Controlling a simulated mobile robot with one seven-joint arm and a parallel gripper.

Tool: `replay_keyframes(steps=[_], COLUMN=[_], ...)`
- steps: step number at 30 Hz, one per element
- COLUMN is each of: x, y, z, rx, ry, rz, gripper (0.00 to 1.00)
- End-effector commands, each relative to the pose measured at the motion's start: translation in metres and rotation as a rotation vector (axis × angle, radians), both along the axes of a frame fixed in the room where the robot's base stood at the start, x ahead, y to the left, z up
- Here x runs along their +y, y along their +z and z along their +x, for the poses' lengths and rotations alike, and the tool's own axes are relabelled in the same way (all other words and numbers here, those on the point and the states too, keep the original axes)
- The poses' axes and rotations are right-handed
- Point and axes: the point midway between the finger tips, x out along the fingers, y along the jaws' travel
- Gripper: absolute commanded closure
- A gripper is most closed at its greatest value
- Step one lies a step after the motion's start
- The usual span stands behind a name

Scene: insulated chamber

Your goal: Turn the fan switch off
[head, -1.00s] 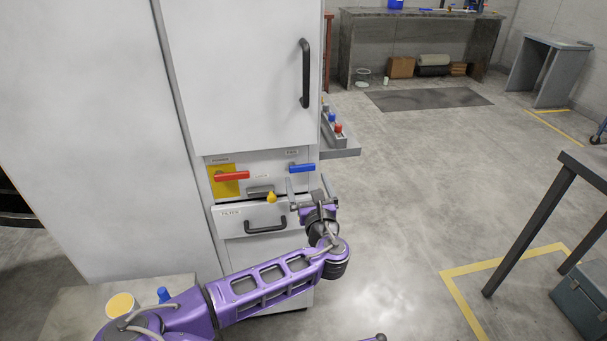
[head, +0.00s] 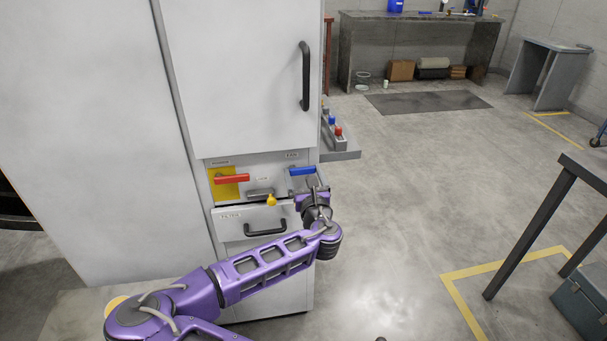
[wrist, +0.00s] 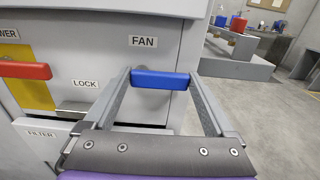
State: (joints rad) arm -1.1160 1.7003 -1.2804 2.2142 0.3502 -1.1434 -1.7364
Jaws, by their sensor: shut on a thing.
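The fan switch is a blue bar handle (head: 302,171) on the front panel of the white chamber, and it lies level. In the wrist view the blue handle (wrist: 160,79) sits below the FAN label (wrist: 143,41). My gripper (head: 306,182) is at the handle, with one finger at each end of the bar. In the wrist view my gripper (wrist: 160,82) is shut on the blue handle, its fingertips at the bar's left and right ends.
Left of it are a red handle (head: 232,178) on a yellow plate, the LOCK label (wrist: 85,84), and a yellow knob (head: 271,199). A filter drawer (head: 232,221) with a black handle is below.

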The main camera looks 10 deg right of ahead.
Motion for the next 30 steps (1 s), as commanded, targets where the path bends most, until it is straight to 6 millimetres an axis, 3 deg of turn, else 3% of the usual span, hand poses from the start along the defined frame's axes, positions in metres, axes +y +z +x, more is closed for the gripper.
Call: replay_keyframes(steps=[2, 14, 30], x=[0.000, 0.000, 0.002], y=[0.000, -0.003, -0.014], z=[0.000, 0.000, 0.000], rx=[0.000, 0.001, 0.002], ry=[0.000, -0.001, 0.000], rz=[0.000, 0.087, 0.551], gripper=[0.66, 0.66, 0.66])
